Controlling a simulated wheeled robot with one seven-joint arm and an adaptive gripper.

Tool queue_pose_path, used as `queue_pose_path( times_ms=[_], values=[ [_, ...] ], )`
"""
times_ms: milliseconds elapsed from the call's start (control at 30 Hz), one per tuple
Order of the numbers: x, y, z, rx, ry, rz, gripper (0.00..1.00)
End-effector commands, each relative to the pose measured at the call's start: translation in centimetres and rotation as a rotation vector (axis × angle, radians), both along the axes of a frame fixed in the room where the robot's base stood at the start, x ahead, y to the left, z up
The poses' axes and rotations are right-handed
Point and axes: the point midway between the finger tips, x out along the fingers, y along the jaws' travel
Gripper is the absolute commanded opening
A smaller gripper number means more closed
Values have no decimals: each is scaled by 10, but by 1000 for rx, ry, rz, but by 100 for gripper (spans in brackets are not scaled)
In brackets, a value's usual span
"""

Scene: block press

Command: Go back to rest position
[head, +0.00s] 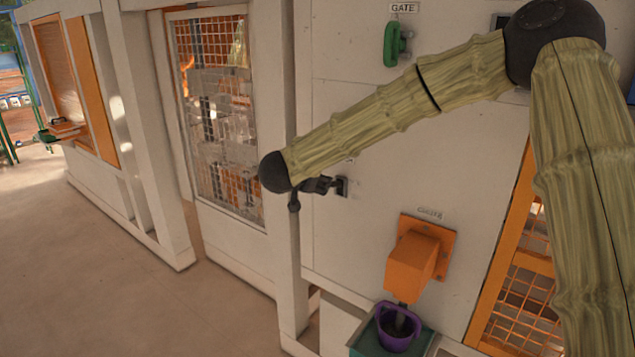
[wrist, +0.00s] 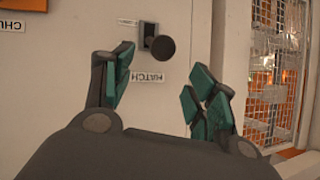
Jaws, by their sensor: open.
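My gripper (wrist: 163,78) is open in the wrist view, its teal finger pads wide apart with nothing between them. Beyond the fingertips, a dark round knob (wrist: 162,47) sticks out from a small grey plate on the pale wall panel. The HATCH label (wrist: 149,77) is just below it. The knob appears clear of both fingers, though the exact distance is hard to judge. In the head view my bamboo-like arm (head: 395,108) reaches left across the panel, bent at a dark joint. The gripper's fingers are not clear there; dark parts near the hatch plate (head: 342,187) overlap.
A green handle (head: 393,44) under the GATE label is above my forearm. An orange chute (head: 412,262) juts out over a purple bucket (head: 397,326) on a teal stand. A mesh door (head: 215,110) is to the left. Open floor (head: 100,270) lies at lower left.

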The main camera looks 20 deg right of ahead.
Motion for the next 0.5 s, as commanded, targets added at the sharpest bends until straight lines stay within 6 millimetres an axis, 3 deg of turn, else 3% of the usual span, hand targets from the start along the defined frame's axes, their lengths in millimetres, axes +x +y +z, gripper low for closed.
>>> queue_pose_path(
  times_ms=[500],
  values=[
    [-10,7,6,0,0,-1,57]
  ],
)
